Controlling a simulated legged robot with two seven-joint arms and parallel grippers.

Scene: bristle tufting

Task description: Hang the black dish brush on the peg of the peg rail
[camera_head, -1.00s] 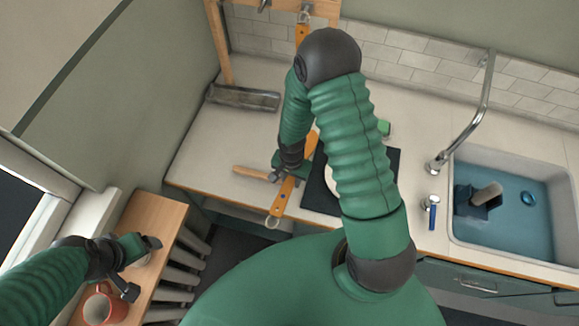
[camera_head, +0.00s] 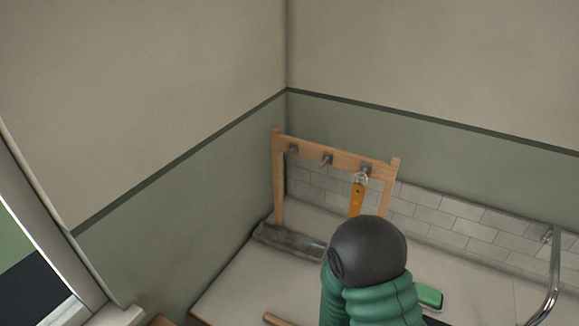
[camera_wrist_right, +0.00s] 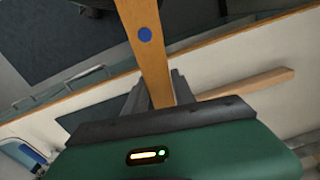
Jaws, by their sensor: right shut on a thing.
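The wooden peg rail (camera_head: 345,158) stands at the back in the head view, with three pegs showing. The left peg (camera_head: 292,149) and middle peg (camera_head: 327,159) are bare. An orange-handled tool (camera_head: 357,198) hangs by its ring from the right peg; its lower end is hidden behind my arm. In the right wrist view, my right gripper (camera_wrist_right: 158,92) is shut on a flat orange handle (camera_wrist_right: 145,50) with a blue dot, apparently the dish brush's. Its brush head cannot be made out. My left gripper is out of view.
A grey tray (camera_head: 288,240) lies on the counter under the rail's left side. A green object (camera_head: 428,297) lies right of my arm. A loose wooden stick (camera_wrist_right: 250,85) lies on the counter. The tap (camera_head: 552,280) stands at the right.

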